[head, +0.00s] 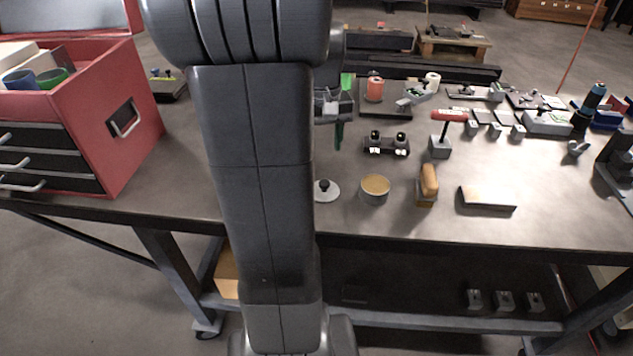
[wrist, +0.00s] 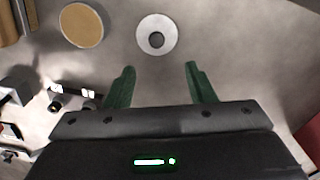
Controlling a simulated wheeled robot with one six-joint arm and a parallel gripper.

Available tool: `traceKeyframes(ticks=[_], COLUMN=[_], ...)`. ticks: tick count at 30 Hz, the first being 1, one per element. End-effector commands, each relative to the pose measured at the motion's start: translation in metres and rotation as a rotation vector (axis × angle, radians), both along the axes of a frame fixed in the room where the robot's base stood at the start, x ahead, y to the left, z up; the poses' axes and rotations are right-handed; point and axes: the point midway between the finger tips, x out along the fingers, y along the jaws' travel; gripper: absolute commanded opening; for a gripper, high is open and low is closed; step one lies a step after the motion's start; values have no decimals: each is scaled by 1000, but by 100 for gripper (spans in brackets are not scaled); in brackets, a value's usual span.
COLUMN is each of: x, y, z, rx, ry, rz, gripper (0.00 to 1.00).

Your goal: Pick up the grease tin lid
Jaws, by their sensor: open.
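The grease tin lid (wrist: 144,45) is a pale round disc with a dark knob at its middle. It lies flat on the bench, beyond my fingertips in the wrist view. In the head view the lid (head: 331,196) is partly hidden behind my arm. The open grease tin (head: 375,193), with a tan filling, stands just right of it; the tin (wrist: 82,25) is at upper left in the wrist view. My gripper (wrist: 160,72) is open and empty, its green fingers apart. In the head view my gripper (head: 339,132) is mostly hidden, farther back than the lid.
A brush with a tan top (head: 428,184) and a flat pale block (head: 487,198) lie right of the tin. A twin-knobbed fixture (head: 387,146) and a red-handled tool (head: 449,116) stand behind. A red toolbox (head: 139,150) is at left. Bare bench (head: 178,190) lies between it and my arm.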

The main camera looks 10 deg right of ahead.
Motion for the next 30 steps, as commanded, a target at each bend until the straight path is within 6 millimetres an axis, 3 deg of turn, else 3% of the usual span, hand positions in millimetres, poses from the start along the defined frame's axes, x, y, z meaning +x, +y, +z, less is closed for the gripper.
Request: traceKeyframes(ticks=[6, 14, 21, 30], x=[0, -1, -1, -1], y=[0, -1, -5, -5], z=[-41, -61, -96, -107], rx=[1, 0, 1, 0], ry=[3, 2, 3, -2], rz=[0, 0, 0, 0], gripper=[50, 50, 50, 50])
